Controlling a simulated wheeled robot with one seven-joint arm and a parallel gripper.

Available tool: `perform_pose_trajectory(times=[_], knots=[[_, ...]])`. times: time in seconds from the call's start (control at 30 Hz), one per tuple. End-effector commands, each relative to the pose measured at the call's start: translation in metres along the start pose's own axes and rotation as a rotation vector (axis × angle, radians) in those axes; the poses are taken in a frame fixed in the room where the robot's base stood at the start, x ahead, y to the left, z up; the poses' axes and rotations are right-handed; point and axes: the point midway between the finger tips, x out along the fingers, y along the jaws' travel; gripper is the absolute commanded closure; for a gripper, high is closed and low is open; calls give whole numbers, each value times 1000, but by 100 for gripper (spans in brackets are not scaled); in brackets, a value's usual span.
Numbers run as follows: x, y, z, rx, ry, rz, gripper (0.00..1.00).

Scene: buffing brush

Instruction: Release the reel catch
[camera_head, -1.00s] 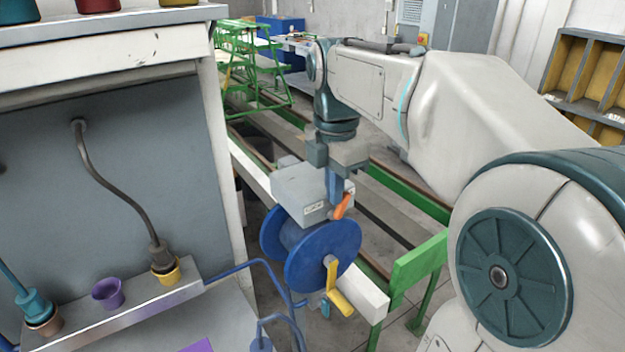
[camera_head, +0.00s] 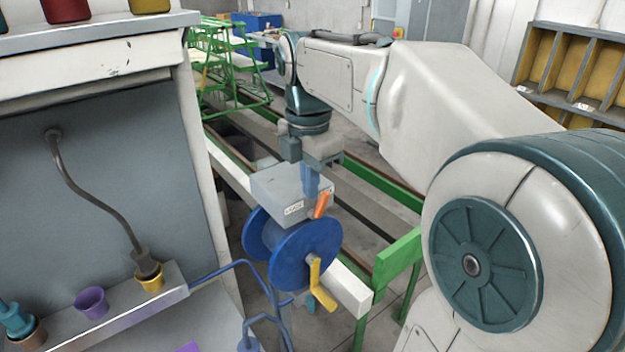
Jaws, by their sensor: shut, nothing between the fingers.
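A blue reel (camera_head: 305,255) with a yellow crank handle (camera_head: 322,288) hangs at the end of a white beam in the head view. A grey box (camera_head: 285,195) with a small label sits above the reel. A short orange lever (camera_head: 320,205), which looks like the catch, stands tilted at the box's right end. My gripper (camera_head: 311,192) points down from above, shut and empty. Its blue-grey fingers are right by the top of the lever and overlap it in the picture. I cannot tell whether they touch it. The fingertips are partly hidden behind the lever.
A white and grey bench (camera_head: 110,75) with a hanging cable and coloured cups (camera_head: 91,302) stands close on the left. Blue bent tubing (camera_head: 240,264) runs between it and the reel. Green rails (camera_head: 398,258) lie behind and right. My arm fills the right side.

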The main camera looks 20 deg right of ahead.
Motion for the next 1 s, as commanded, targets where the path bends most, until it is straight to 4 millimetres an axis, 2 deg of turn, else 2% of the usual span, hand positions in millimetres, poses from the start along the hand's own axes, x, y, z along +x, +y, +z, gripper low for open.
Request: perform_pose_trajectory(times=[0.13,0.27,0.7,1.0], knots=[[-10,1,-12,-1,0,1,100],[-23,3,-36,-2,0,0,100],[-95,3,-15,7,-1,1,100],[-114,3,-11,4,0,-1,100]])
